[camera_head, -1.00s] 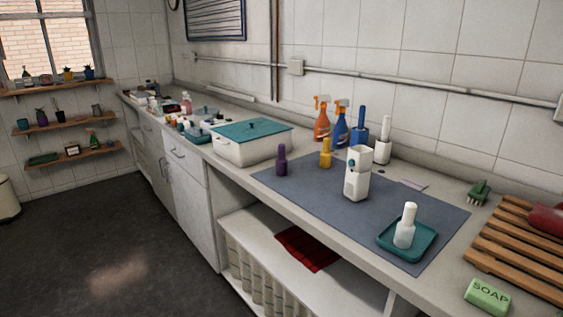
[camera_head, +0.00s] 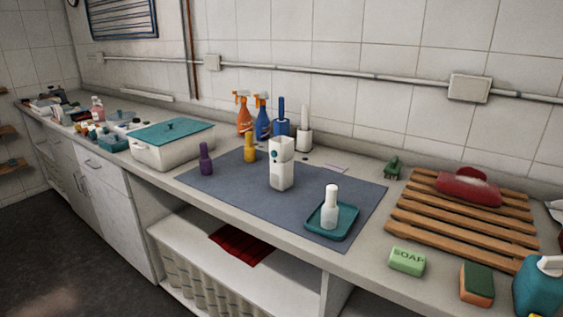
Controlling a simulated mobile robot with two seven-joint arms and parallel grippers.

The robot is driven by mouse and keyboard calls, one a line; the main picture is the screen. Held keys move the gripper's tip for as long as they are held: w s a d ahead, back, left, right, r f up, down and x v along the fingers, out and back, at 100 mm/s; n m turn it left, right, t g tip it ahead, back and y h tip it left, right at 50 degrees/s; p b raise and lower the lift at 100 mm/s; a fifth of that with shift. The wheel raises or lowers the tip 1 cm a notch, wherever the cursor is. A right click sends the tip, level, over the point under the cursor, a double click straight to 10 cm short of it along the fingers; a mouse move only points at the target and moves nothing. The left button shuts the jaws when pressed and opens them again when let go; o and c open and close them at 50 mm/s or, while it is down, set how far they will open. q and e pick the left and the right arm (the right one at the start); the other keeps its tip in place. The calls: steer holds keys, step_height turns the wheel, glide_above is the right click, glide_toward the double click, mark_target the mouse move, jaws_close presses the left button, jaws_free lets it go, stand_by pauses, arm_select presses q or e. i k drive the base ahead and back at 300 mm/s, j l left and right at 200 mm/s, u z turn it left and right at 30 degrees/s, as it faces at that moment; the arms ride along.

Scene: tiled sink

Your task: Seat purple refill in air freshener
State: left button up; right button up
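The purple refill (camera_head: 206,160) stands upright on the left part of the grey-blue mat (camera_head: 240,199). The white air freshener (camera_head: 281,166) stands upright near the middle of the mat, with an opening at its top; I cannot see inside it. A yellow refill (camera_head: 250,148) stands at the mat's back edge. A white refill (camera_head: 330,207) stands on a small teal tray (camera_head: 345,222) at the mat's right. Neither of my grippers is in view.
A white bin with a teal lid (camera_head: 172,140) stands left of the mat. Spray bottles (camera_head: 243,116) and brushes in holders stand behind it. A wooden rack (camera_head: 450,228), green soap (camera_head: 407,261) and a sponge (camera_head: 477,283) lie to the right. The mat's front is clear.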

mark_target(280, 167)
steer(key=i+j+z, duration=0.15)
steer(key=j, duration=0.2)
steer(key=i+j+z, duration=0.2)
steer(key=j, duration=0.2)
steer(key=i+j+z, duration=0.15)
steer(key=j, duration=0.25)
steer(key=i, duration=0.05)
